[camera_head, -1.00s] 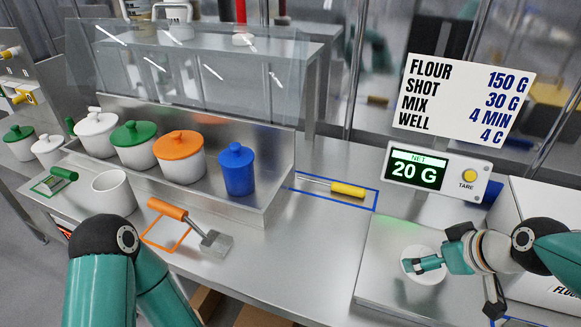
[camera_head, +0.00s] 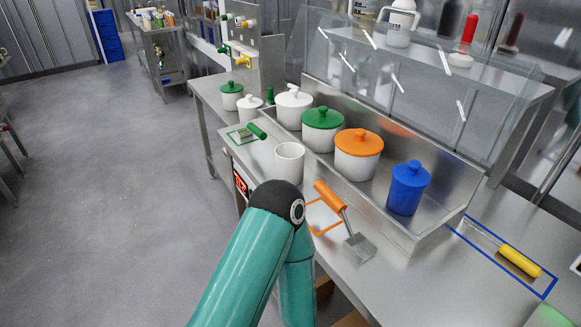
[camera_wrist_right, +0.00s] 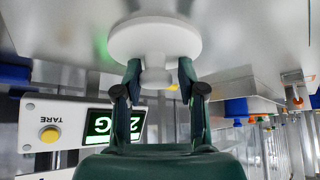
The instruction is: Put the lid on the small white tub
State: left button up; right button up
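An open white tub (camera_head: 289,163), without a lid, stands at the front left of the counter in the head view. A white round lid (camera_wrist_right: 155,38) with a knob (camera_wrist_right: 157,77) shows in the right wrist view, against a pale metal surface. My right gripper (camera_wrist_right: 160,75) has one finger on each side of the knob. The fingers are partly closed, but I cannot tell whether both press on it. The right gripper is outside the head view. My left arm (camera_head: 252,262) shows at the bottom of the head view, and its gripper is not visible.
Lidded white (camera_head: 293,108), green (camera_head: 322,130), orange (camera_head: 358,155) and blue (camera_head: 407,188) tubs stand behind the open tub. A smaller lidded white tub (camera_head: 248,109) is further left. An orange-handled scraper (camera_head: 331,196) lies in front. The scale display (camera_wrist_right: 100,126) is near my right gripper.

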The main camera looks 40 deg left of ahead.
jog(key=shift+s+f, duration=0.25)
jog(key=shift+f, duration=0.3)
jog(key=shift+c, duration=0.6)
jog(key=shift+r, duration=0.1)
jog(key=shift+w+r+p, duration=0.1)
jog(key=shift+r+p, duration=0.2)
jog(key=shift+p, duration=0.05)
grip_shut()
jog(key=shift+w+r+p, duration=0.15)
jog(key=shift+r+p, duration=1.3)
jog(key=shift+r, duration=0.9)
